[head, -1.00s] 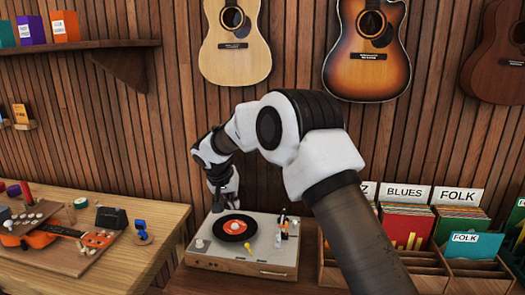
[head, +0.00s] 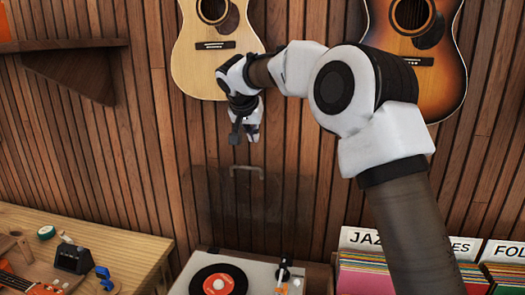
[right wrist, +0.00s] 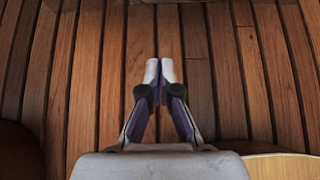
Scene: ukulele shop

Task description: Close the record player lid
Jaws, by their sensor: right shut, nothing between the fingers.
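The record player (head: 258,263) shows at the bottom of the head view, cut off by the frame edge, with a black record with a red label (head: 218,284) on it. Its see-through lid (head: 262,205) stands open, upright against the wood wall, and is hard to make out. A pale handle (head: 247,169) runs along the lid's top edge. My right gripper (head: 243,137) is shut and empty, just above the handle and apart from it in the picture. In the right wrist view, its fingertips (right wrist: 159,68) meet before bare wall planks. My left gripper is out of view.
Guitars (head: 213,60) hang on the wall behind my right arm. Record bins (head: 375,270) stand to the right of the player. A wooden workbench (head: 120,240) with small items is at left. A shelf (head: 70,45) is at upper left.

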